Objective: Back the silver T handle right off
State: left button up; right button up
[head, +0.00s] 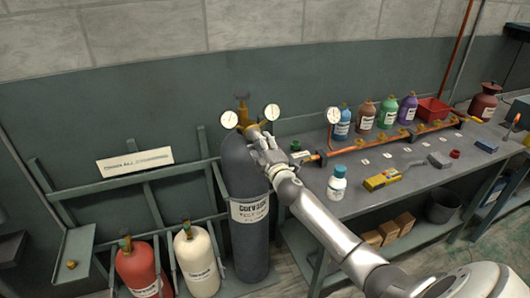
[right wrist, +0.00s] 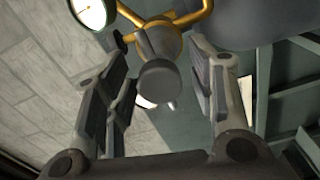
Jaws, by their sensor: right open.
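The tall dark grey cylinder (head: 248,240) stands in the rack. It carries a brass regulator (head: 244,115) with two round gauges. In the right wrist view, a grey, round-ended handle (right wrist: 160,82) sticks out from the brass regulator body (right wrist: 158,28) toward the camera. It appears to be the silver T handle; its crossbar cannot be made out clearly. My right gripper (head: 262,143) is at the cylinder top and hides the handle in the head view. In the right wrist view its fingers (right wrist: 158,58) are open, one on each side of the handle, with gaps showing. My left gripper is not in view.
A red cylinder (head: 143,270) and a cream cylinder (head: 199,266) stand left of the tall one. The workbench (head: 420,178) at right holds a copper pipe manifold (head: 385,141), several bottles and a yellow box (head: 382,180). A gauge (right wrist: 88,10) sits close to my left finger.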

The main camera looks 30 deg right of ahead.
jog(key=v, duration=1.2)
jog(key=shift+w, duration=0.1)
jog(key=s+a+f+m+g+y+b, duration=0.1)
jog(key=s+f+m+g, duration=0.3)
jog(key=f, duration=0.9)
jog(key=s+a+f+g, duration=0.15)
jog(key=s+f, duration=0.35)
jog(key=f, duration=0.9)
jog(key=s+a+f+m+g+y+b, duration=0.1)
jog(key=s+f+g, duration=0.3)
jog(key=f, duration=0.9)
jog(key=s+a+f+m+g, duration=0.2)
jog(key=s+a+f, duration=0.2)
jog(key=s+f, duration=0.3)
jog(key=s+a+f+m+g+y, duration=0.1)
jog(key=s+a+f, duration=0.4)
jog(key=s, duration=1.2)
jog(key=s+a+f+m+g+y+b, duration=0.1)
jog(key=s+a+f+g, duration=0.3)
jog(key=s+f, duration=0.6)
jog(key=s+m, duration=0.1)
jog(key=s, duration=0.2)
jog(key=shift+a+f+m, duration=0.15)
jog(key=shift+f+m, duration=0.1)
jog(key=shift+m, duration=0.15)
